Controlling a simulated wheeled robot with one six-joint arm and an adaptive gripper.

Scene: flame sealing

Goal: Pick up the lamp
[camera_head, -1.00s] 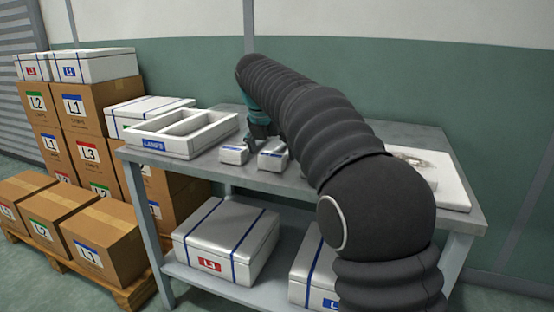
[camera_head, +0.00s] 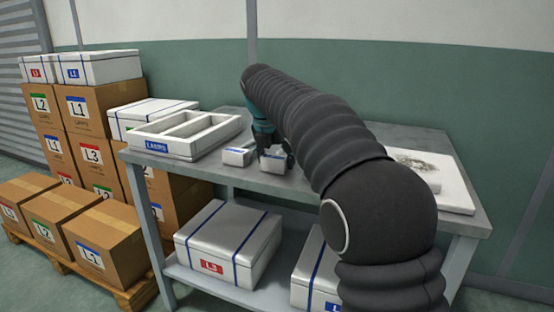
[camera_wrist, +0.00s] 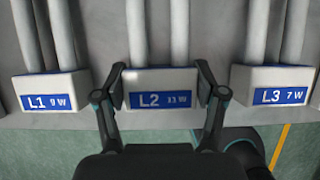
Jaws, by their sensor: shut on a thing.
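Three lamps lie in a row in the wrist view, each with a white base, a blue label and pale tubes pointing away: L1 9 W (camera_wrist: 50,90), L2 11 W (camera_wrist: 160,88) and L3 7 W (camera_wrist: 272,85). My gripper (camera_wrist: 163,97) has one finger on each side of the L2 base and is shut on it. In the head view my gripper (camera_head: 271,150) is down at the L2 lamp (camera_head: 274,164) on the grey table. Another lamp base (camera_head: 236,157) sits just left of it. My arm hides the third lamp there.
A white compartment tray labelled LAMPS (camera_head: 185,146) stands on the table (camera_head: 300,188) to the left. A white board (camera_head: 457,195) lies at the right end. White boxes (camera_head: 228,245) fill the lower shelf. Stacked cartons (camera_head: 85,110) stand left of the table.

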